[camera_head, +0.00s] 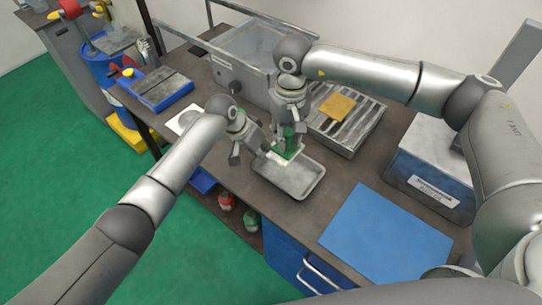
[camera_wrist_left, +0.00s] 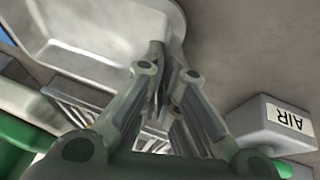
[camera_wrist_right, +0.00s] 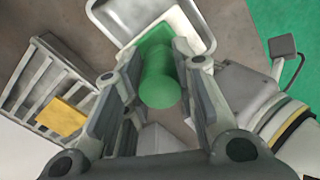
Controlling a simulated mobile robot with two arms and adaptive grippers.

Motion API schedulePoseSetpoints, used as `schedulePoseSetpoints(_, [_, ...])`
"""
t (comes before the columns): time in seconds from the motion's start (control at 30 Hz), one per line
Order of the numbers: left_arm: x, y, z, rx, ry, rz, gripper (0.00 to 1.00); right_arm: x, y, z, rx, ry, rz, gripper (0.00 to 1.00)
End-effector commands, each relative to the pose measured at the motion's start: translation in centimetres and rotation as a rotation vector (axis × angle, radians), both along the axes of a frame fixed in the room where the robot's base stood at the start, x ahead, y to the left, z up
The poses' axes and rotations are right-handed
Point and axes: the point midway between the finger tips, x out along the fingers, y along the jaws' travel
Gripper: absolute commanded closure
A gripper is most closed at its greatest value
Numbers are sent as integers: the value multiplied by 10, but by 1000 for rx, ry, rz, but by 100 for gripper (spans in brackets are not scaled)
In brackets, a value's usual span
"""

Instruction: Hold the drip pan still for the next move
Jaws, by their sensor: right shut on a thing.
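The drip pan (camera_head: 306,183) is a shallow grey metal tray lying on the dark bench top. My left gripper (camera_head: 255,154) is at its left edge. In the left wrist view the fingertips (camera_wrist_left: 162,62) come together at the pan's rim (camera_wrist_left: 110,76), and they look closed on it. My right gripper (camera_head: 289,126) points down over the pan's back part, shut on a green part (camera_head: 291,146). In the right wrist view the part shows as a green cylinder (camera_wrist_right: 160,88) with a flat green base. Whether the base rests in the pan is not clear.
A slatted grey tray with a yellow pad (camera_head: 338,107) stands behind the pan, next to a grey machine box (camera_head: 247,62). A blue mat (camera_head: 385,235) lies at the front right, and a blue-grey box (camera_head: 432,168) is at the right. A block marked AIR (camera_wrist_left: 272,125) is near my left gripper.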

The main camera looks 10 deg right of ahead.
Motion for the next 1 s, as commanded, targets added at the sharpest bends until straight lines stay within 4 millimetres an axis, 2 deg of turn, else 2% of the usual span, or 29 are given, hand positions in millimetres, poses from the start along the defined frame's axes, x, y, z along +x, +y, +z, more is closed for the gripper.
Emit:
schedulePoseSetpoints(0.1, [0, 0, 0, 0, 0, 0, 100, 0, 0, 0, 0, 0, 0, 96])
schedulePoseSetpoints(0.33, [0, 0, 0, 0, 0, 0, 70, 0, 0, 0, 0, 0, 0, 96])
schedulePoseSetpoints(0.73, [0, 2, 4, -1, -1, 0, 70, 0, 0, 0, 0, 0, 1, 96])
schedulePoseSetpoints(0.87, [0, 7, 17, -2, -3, -1, 70, 0, 0, 0, 0, 0, 1, 96])
schedulePoseSetpoints(1.0, [-2, 19, 40, -2, -5, 0, 70, 0, 0, 0, 0, 0, 1, 96])
